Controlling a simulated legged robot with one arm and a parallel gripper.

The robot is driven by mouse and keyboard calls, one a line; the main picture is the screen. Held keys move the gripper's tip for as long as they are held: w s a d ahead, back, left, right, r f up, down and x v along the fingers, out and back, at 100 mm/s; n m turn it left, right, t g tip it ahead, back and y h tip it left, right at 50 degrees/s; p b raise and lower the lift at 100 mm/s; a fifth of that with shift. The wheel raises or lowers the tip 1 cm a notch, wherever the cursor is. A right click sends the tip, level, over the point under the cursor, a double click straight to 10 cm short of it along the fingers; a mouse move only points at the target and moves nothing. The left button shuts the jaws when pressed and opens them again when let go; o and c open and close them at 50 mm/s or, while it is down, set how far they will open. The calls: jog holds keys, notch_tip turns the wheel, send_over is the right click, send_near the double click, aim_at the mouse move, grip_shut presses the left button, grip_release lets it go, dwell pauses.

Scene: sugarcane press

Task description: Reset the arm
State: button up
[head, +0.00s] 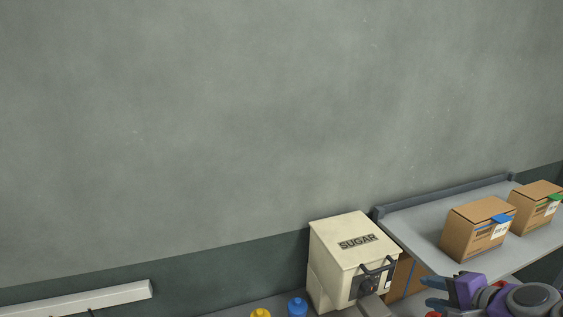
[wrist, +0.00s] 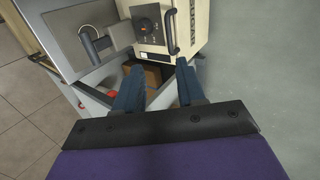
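My gripper (head: 431,292) is at the lower right of the head view, in front of the grey shelf and to the right of the sugar machine. It has a purple body and dark blue fingers. In the wrist view my gripper (wrist: 160,67) has its two fingers apart with nothing between them. The cream machine marked SUGAR (head: 341,252) stands beyond the fingers; its dial and handle show in the wrist view (wrist: 150,27). My arm is only partly in view, cut off by the lower right edge of the head view.
Two cardboard boxes, one blue-tagged (head: 470,236) and one green-tagged (head: 533,206), stand on the grey shelf (head: 415,222). A yellow-topped item (head: 260,313) and a blue-topped item (head: 297,306) are left of the machine. A white bar (head: 80,301) is at lower left.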

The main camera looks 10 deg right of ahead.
jog(key=s+a+f+n+g+y, duration=0.1)
jog(key=s+a+n+g, duration=0.15)
jog(key=a, duration=0.45)
jog(key=s+a+f+n+g, duration=0.1)
jog(key=a+f+n+g, duration=0.2)
jog(key=a, duration=0.4)
jog(key=s+a+n+g+y, duration=0.1)
jog(key=s+a+n+g, duration=0.1)
jog(key=a+n, duration=0.35)
jog(key=s+a+f+n+g+h, duration=0.1)
jog(key=s+a+n+g+h, duration=0.1)
jog(key=s, duration=0.5)
jog(key=s+a+f+n+g+h, duration=0.1)
jog(key=s+a+n+g+h, duration=0.1)
jog(key=s, duration=0.5)
jog(key=shift+s+a+g, duration=0.25)
jog(key=shift+s+g, duration=0.15)
jog(key=shift+g, duration=0.15)
